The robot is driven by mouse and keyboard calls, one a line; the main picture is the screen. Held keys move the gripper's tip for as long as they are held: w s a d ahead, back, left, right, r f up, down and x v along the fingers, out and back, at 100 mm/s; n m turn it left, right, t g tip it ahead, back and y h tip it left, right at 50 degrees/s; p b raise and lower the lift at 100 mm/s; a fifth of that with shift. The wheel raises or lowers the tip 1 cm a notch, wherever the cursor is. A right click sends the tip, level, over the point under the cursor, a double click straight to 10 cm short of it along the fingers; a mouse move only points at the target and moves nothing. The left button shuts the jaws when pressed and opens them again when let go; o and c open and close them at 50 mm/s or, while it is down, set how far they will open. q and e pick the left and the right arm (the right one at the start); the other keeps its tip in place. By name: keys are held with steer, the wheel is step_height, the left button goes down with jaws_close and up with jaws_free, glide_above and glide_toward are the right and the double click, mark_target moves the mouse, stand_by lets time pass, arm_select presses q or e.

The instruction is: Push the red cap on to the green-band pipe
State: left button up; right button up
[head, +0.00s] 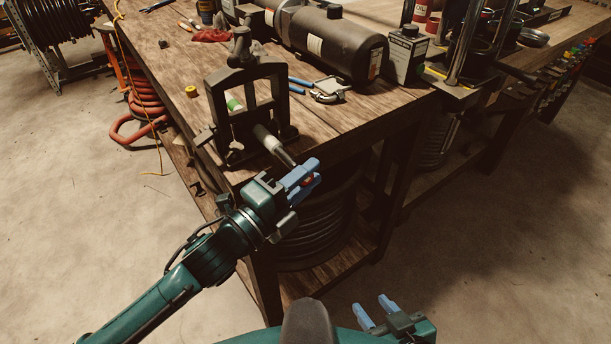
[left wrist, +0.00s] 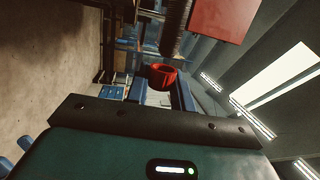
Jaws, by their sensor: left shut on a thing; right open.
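The green-band pipe (head: 263,135) is held in a dark vise (head: 246,83) near the table's corner. Its green band (head: 233,102) shows between the vise posts, and its narrower end points toward the front right. My left gripper (head: 307,178) is shut on the red cap, just beyond the table edge and close to the pipe's end. In the head view the fingers hide most of the cap. The red cap (left wrist: 162,75) shows as a ring between the blue fingers in the left wrist view. My right gripper (head: 376,311) is open and empty at the bottom, away from the table.
A small yellow piece (head: 191,91) and a red cloth (head: 210,35) lie on the wooden table. Coiled hose (head: 315,230) sits under the table.

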arm_select(q)
steer(key=shift+w+a, duration=0.75)
steer(key=shift+w, duration=0.25)
stand_by(0.6)
steer(key=shift+w+a, duration=0.1)
steer(key=shift+w, duration=0.1)
steer(key=o, duration=1)
steer(key=shift+b+v, duration=1)
steer(key=shift+v, duration=5.6)
